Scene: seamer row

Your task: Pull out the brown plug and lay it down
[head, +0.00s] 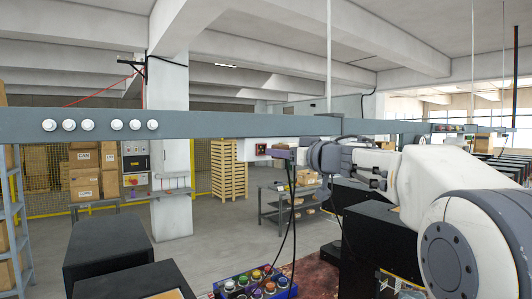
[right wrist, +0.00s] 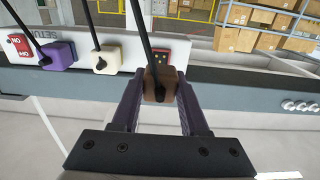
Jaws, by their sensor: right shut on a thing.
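My right gripper (right wrist: 158,92) is shut on the brown plug (right wrist: 157,84), with one purple finger on each side of it. A black cable runs from the plug. Behind the plug is a pale panel on the grey rail with a red-marked plate (right wrist: 178,52). I cannot tell whether the plug still touches its socket. A purple plug (right wrist: 58,54) and a cream plug (right wrist: 104,60) sit to its left, each with a black cable. In the head view my right gripper (head: 276,153) is at the rail (head: 230,127); the brown plug cannot be made out there. My left gripper is out of view.
A blue tray (head: 292,291) with several coloured round pieces stands below. Black cabinets (head: 108,240) stand at the left and right. A grey trolley (head: 268,211) is further back. Several white round knobs (head: 87,125) line the rail's left part, also in the wrist view.

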